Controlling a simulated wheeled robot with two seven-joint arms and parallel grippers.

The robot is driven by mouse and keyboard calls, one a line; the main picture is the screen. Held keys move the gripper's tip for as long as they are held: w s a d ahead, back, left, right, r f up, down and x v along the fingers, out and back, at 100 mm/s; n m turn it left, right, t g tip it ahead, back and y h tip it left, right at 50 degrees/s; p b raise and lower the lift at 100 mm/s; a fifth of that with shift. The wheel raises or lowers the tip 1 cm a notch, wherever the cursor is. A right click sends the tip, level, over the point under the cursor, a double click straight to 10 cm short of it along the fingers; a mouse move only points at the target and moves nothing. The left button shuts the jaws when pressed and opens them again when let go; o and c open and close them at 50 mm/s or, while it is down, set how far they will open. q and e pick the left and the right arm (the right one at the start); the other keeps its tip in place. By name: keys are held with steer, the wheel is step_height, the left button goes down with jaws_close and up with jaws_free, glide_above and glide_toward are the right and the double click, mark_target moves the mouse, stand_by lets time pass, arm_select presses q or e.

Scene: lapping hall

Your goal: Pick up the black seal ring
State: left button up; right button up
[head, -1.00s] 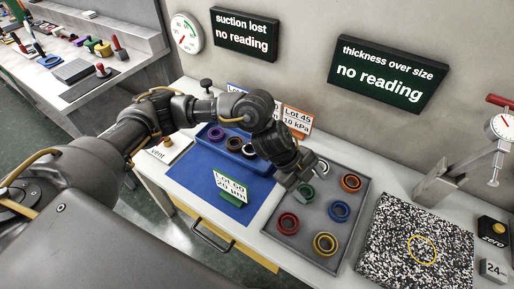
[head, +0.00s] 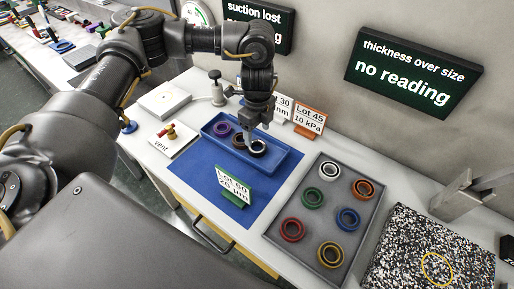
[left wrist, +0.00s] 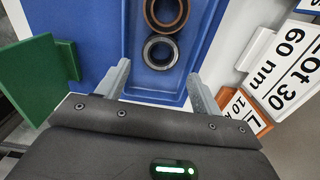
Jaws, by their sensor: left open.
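The black seal ring (head: 258,149) lies in the blue tray (head: 287,160), at the right end of a row with a brown ring (head: 238,141) and a purple ring (head: 222,128). My left gripper (head: 252,130) is above the tray, over the black and brown rings. In the left wrist view its open fingers (left wrist: 160,80) are spread to either side, short of the black ring, with nothing between them. My right gripper is not in view.
A grey tray (head: 283,250) with several coloured rings stands to the right, beside a speckled plate (head: 400,245). A green lot sign (head: 233,187) stands on the blue mat in front of the blue tray. Other lot signs (head: 309,117) stand behind it.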

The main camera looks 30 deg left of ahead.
mark_target(258, 141)
arm_select(q)
steer(key=shift+f, duration=3.25)
steer(key=c, duration=0.9)
steer(key=shift+o, duration=0.2)
steer(key=shift+r, duration=0.1)
steer(key=shift+w+r, duration=0.1)
steer(key=shift+r, duration=0.45)
steer(key=s+d+r+b, duration=0.1)
steer(key=s+d+r, duration=0.6)
steer(key=s+r, duration=0.5)
steer(key=w+d+f+n, duration=0.1)
steer(key=w+d+n, duration=0.1)
steer(key=d+n, duration=0.2)
steer(key=w+d+f+n, duration=0.1)
steer(key=w+d+n, duration=0.1)
steer(key=d+n, duration=0.3)
steer(key=shift+w+d+f, duration=0.3)
steer(key=shift+d+f, duration=0.05)
steer(key=shift+d, duration=0.9)
